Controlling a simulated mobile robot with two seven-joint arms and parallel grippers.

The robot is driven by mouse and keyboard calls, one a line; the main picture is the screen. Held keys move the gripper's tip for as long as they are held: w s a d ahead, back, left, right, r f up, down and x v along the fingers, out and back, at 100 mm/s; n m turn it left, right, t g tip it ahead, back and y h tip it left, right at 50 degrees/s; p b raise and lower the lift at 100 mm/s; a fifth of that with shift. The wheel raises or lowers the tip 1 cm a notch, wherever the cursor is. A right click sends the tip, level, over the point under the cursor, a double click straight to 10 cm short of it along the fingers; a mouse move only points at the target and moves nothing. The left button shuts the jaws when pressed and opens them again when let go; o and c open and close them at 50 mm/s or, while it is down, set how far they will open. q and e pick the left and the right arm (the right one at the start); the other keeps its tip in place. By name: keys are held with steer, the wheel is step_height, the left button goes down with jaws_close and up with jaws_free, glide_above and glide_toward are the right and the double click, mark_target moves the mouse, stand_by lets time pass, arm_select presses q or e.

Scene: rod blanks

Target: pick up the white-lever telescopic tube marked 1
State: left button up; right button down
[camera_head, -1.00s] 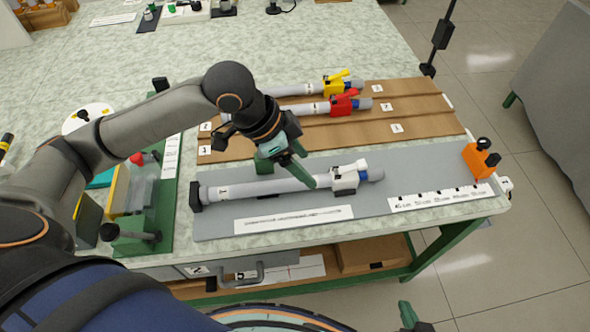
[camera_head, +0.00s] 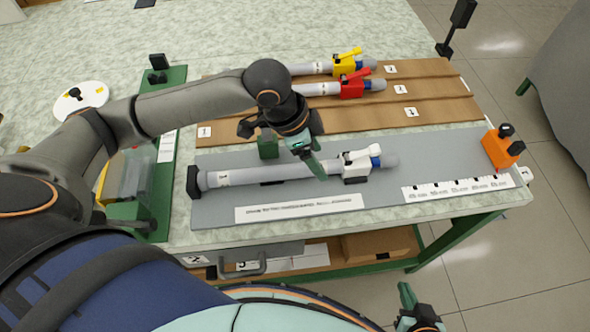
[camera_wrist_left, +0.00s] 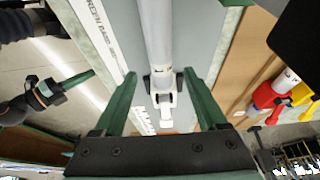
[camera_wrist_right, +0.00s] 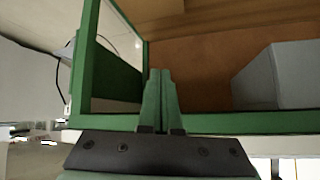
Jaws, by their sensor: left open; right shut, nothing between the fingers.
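The white-lever telescopic tube (camera_head: 265,172) is grey, with a white clamp and lever near its right end and a tag reading 1 near its left. It lies on a grey board at the table's front. My left gripper (camera_head: 292,163) is open above the tube, its fingers on either side of it in the head view. My right gripper (camera_wrist_right: 158,75) is shut and empty, low in front of the table.
The yellow-lever tube (camera_head: 318,68) and red-lever tube (camera_head: 320,89) lie on a brown grooved board behind. An orange block (camera_head: 502,148) and a ruler strip (camera_head: 458,189) are at the grey board's right. A black end stop (camera_head: 193,182) stands at the tube's left end.

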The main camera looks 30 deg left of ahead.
mark_target(323, 164)
arm_select(q)
steer(key=x, duration=0.3)
steer(key=shift+w+f+b, duration=0.1)
steer(key=shift+f+b, duration=0.15)
steer(key=shift+b, duration=0.05)
steer(key=c, duration=1.1)
steer(key=shift+o, duration=0.2)
arm_select(e)
steer(key=shift+w+a+f, duration=0.2)
steer(key=shift+w, duration=0.05)
steer(key=shift+s, duration=0.1)
arm_select(q)
steer(key=shift+r, duration=0.15)
